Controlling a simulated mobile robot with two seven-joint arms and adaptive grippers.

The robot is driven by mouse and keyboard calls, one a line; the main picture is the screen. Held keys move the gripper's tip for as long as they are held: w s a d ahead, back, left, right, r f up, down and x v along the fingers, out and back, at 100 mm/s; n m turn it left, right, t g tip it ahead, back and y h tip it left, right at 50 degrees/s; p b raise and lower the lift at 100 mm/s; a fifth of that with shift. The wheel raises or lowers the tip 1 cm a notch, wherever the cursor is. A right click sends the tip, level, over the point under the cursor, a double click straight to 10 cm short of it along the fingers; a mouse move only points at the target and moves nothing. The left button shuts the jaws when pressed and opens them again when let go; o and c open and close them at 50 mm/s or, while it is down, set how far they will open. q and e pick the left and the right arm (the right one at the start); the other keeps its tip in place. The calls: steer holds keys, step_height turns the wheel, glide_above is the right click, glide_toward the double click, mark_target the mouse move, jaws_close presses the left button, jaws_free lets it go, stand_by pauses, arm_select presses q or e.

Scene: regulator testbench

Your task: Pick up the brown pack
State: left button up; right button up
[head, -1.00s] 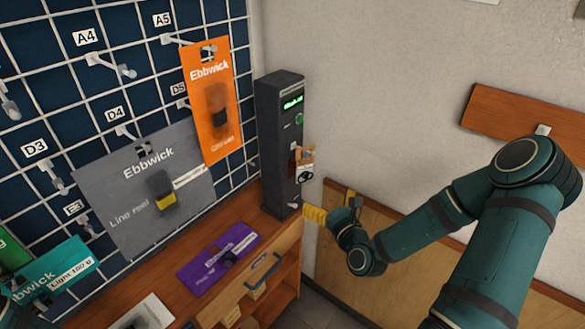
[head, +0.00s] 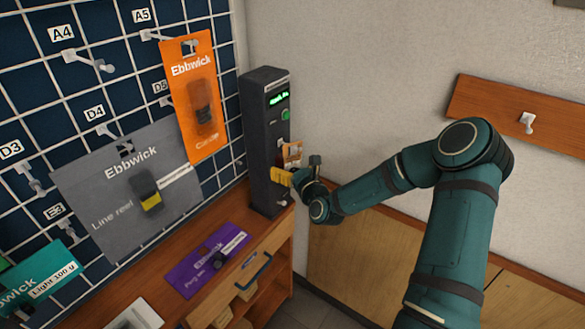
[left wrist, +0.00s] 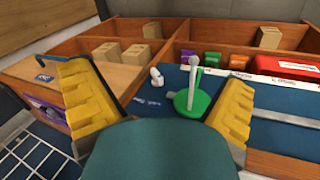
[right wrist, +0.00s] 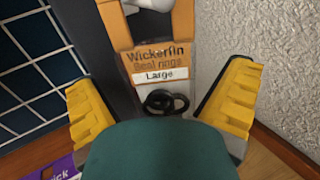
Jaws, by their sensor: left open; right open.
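My right gripper (head: 281,175) is at the lower part of the pack in the head view. In the right wrist view its yellow fingers (right wrist: 163,88) are apart, one on each side of the pack, with gaps. My left gripper (left wrist: 157,88) is open and empty, over a view of a counter; it is not clear in the head view.
A wall grid with hooks holds an orange pack (head: 195,95), a grey pack (head: 130,185) and a teal pack (head: 45,275). A purple pack (head: 207,258) lies on the wooden counter. A plain wall stands right of the unit. A green stand (left wrist: 192,100) shows below my left gripper.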

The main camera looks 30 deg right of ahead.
steer(key=shift+w, duration=0.25)
steer(key=c, duration=1.1)
steer(key=shift+o, duration=0.2)
steer(key=shift+r, duration=0.1)
steer(key=shift+d+r, duration=0.1)
steer(key=shift+r, duration=0.5)
steer(key=s+d+p, duration=0.1)
steer(key=s+d, duration=0.1)
steer(key=s, duration=0.6)
steer(key=s+d+p, duration=0.2)
steer(key=s, duration=0.7)
steer(key=shift+s+d, duration=0.2)
steer(key=shift+d, duration=0.2)
